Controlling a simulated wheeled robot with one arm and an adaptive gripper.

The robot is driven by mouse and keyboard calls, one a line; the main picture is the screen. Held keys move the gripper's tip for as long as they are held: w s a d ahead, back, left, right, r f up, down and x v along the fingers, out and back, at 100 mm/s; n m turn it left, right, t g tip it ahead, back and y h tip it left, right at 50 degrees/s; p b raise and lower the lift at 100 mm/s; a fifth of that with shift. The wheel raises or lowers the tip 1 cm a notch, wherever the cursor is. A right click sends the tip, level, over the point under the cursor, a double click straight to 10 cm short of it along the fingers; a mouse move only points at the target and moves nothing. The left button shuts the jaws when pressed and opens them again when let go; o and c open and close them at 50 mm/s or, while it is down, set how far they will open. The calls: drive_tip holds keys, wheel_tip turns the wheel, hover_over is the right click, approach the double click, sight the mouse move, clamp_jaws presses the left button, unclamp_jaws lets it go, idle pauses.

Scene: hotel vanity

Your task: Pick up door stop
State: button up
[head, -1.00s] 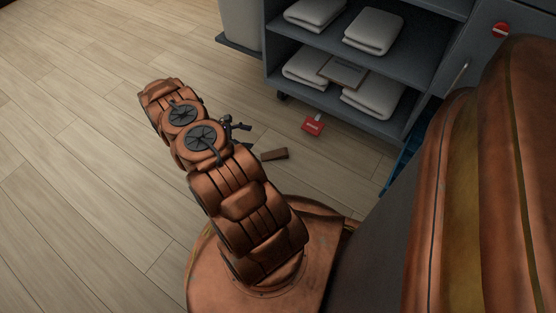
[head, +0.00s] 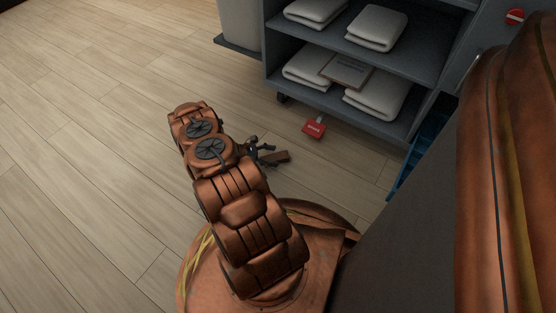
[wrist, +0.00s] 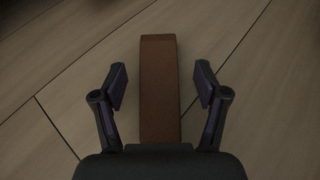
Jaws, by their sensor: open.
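The door stop is a brown wedge-like block (head: 279,156) lying on the wood floor in the head view, just right of my gripper (head: 262,152). In the wrist view the door stop (wrist: 160,85) lies lengthwise between the two black fingers of my gripper (wrist: 160,87). The fingers are open, with a gap on each side of the block, and do not touch it. Its near end is hidden behind the dark gripper body. In the head view my arm and the fingers hide part of its left end.
A red tag-like item (head: 314,129) lies on the floor near a grey shelf cart (head: 345,113) with folded white towels (head: 376,28). A blue crate-like item (head: 420,146) stands right of the cart. The floor (head: 90,130) to the left is clear.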

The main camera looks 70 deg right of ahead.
drive_tip(key=shift+b+x, duration=0.5)
drive_tip(key=shift+x, duration=0.95)
drive_tip(key=c, duration=1.3)
